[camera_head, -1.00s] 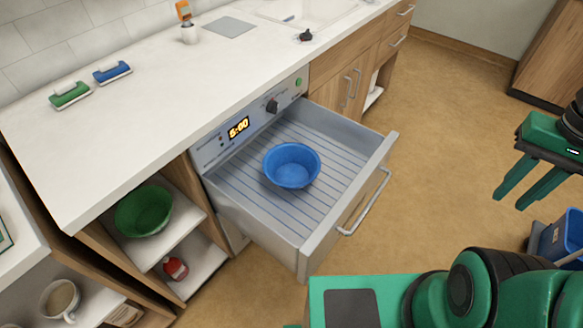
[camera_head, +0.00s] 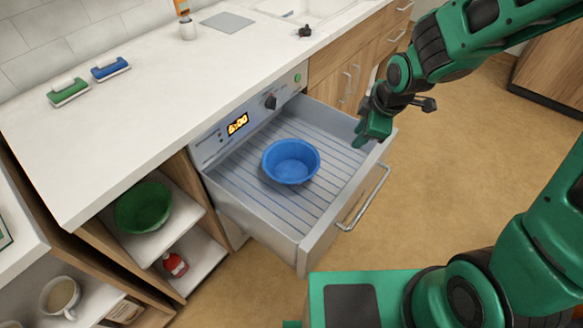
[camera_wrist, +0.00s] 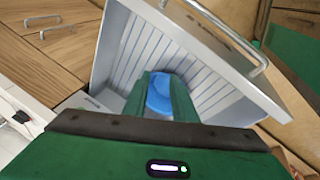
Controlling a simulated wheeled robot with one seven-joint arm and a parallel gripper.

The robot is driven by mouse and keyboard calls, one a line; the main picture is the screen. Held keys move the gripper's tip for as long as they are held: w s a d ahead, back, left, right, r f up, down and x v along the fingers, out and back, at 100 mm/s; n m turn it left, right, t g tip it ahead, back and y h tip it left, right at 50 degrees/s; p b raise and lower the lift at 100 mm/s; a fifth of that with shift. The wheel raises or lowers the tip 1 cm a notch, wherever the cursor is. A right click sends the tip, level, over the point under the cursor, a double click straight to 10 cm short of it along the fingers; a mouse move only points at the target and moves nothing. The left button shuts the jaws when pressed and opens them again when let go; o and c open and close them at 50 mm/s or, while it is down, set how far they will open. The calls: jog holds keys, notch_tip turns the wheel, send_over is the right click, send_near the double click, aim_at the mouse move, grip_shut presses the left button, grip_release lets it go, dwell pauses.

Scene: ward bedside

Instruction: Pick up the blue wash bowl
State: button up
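The blue wash bowl (camera_head: 291,161) sits upright and empty on the ribbed floor of the open metal drawer (camera_head: 317,237). My gripper (camera_head: 366,140) hangs over the drawer's far right corner, to the right of the bowl and apart from it. In the wrist view the bowl (camera_wrist: 160,95) shows beyond and between the two green fingers (camera_wrist: 165,88), partly hidden by them. The fingers stand apart with nothing held between them. The drawer (camera_wrist: 118,50) surrounds the bowl in that view too.
A green bowl (camera_head: 142,207) and a red bottle (camera_head: 175,264) stand on shelves left of the drawer. The white worktop (camera_head: 150,120) above holds a green brush (camera_head: 68,93) and a blue brush (camera_head: 110,69). The drawer's front wall and handle (camera_head: 364,200) stick out over open floor.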

aim_at(307, 178)
jog(key=shift+w+a+f+n+g+y, duration=0.15)
jog(key=shift+w+a+f+n+y, duration=0.2)
jog(key=shift+a+f+n, duration=2.55)
jog(key=shift+w+a+f+n+g+y, duration=0.1)
jog(key=shift+w+a+f+n, duration=0.7)
jog(key=shift+f, duration=3.9)
jog(key=shift+w+a+f+n+g+y, duration=0.2)
jog(key=shift+a+f+n, duration=1.7)
jog(key=shift+a+f, duration=1.35)
jog(key=shift+s+d+f, duration=0.1)
jog(key=shift+d+f, duration=0.4)
jog(key=shift+d, duration=0.05)
grip_shut()
